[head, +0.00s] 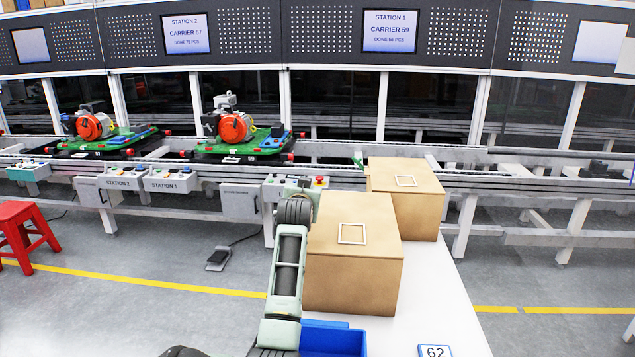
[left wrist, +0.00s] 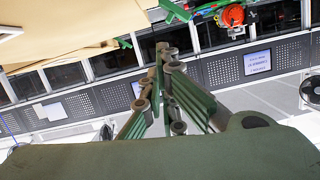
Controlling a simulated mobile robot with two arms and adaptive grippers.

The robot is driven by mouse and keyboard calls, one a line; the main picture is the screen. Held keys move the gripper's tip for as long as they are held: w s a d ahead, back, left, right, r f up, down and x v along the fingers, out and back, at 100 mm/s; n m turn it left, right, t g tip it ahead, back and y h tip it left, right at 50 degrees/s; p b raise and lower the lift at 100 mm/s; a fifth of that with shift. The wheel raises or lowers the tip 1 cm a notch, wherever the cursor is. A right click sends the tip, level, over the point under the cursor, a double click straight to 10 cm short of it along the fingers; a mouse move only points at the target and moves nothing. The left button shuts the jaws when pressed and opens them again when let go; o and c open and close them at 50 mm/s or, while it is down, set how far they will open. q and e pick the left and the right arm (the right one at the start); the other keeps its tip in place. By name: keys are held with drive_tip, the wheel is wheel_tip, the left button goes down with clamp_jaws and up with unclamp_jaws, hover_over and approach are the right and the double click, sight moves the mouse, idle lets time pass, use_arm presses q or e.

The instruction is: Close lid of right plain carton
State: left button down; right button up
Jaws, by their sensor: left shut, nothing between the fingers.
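Two plain tan cartons stand on the white table: a near one (head: 350,270) and a far one (head: 415,215), further right. Both tops look flat and shut, each with a white square outline. My left arm rises along the left side of the near carton. In the left wrist view, my left gripper (left wrist: 162,52) is shut and empty, its green fingers together. My right gripper is not in view.
A blue bin (head: 333,342) and a number 62 sign (head: 434,351) are at the table's near end. The conveyor (head: 330,150) runs behind, with green carriers (head: 245,145) bearing orange motors. A red stool (head: 22,235) stands at the far left.

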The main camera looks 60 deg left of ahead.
use_arm(q)
drive_tip(key=f, duration=0.3)
drive_tip(key=shift+s+a+n+b, duration=0.2)
drive_tip(key=shift+s+n+b, duration=0.1)
drive_tip(key=shift+n+b, duration=0.1)
drive_tip(key=shift+s+a+f+n, duration=0.15)
drive_tip(key=shift+f+n, duration=0.15)
drive_tip(key=shift+f, duration=0.55)
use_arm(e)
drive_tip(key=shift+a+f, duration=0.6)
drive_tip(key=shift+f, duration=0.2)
use_arm(q)
drive_tip(key=shift+f, duration=0.15)
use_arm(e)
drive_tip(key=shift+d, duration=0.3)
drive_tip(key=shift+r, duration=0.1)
